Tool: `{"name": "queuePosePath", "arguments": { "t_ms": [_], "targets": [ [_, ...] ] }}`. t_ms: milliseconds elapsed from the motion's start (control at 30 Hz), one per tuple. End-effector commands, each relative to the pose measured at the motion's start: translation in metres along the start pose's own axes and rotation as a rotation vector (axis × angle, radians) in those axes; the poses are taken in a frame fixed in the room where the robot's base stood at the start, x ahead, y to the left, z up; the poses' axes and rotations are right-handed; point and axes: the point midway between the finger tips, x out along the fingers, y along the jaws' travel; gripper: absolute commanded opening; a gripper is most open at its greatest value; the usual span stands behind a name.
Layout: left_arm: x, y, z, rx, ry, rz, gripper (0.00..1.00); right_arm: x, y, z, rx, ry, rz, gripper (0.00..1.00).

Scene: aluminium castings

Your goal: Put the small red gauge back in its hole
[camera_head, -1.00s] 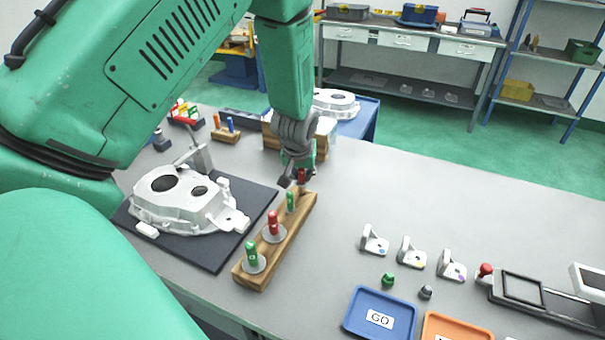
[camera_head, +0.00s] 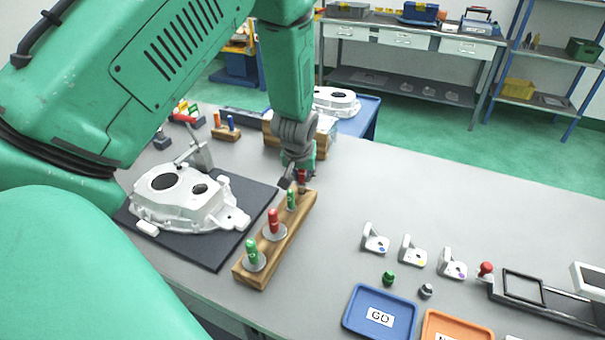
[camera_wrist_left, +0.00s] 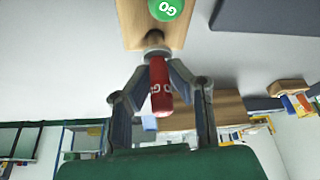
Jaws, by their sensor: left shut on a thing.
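The small red gauge (camera_head: 302,175) is held in my left gripper (camera_head: 298,183) at the far end of the wooden gauge block (camera_head: 288,237). In the left wrist view the red gauge (camera_wrist_left: 160,88) lies between the two fingers (camera_wrist_left: 158,100), with its grey metal end toward the block (camera_wrist_left: 132,28). The metal end is at the block's end; I cannot tell whether it is in the hole. A small green gauge (camera_head: 291,200), a larger red gauge (camera_head: 273,224) and a larger green gauge (camera_head: 252,254) stand upright in the block. My right gripper is not in view.
A white casting (camera_head: 180,205) lies on a dark mat (camera_head: 258,200) left of the block. Several small brackets (camera_head: 412,250), a blue GO tray (camera_head: 352,318) and an orange tray (camera_head: 450,326) are at the right.

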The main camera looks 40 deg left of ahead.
Motion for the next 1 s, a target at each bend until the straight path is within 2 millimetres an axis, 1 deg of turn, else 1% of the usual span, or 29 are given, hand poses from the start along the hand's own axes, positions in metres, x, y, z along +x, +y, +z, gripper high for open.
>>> {"name": "queuePosePath", "arguments": {
  "t_ms": [1000],
  "targets": [
    [0.024, 0.0, 0.01, 0.0, 0.001, 0.001, 0.0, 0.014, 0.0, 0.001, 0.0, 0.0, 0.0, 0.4]
  ]
}}
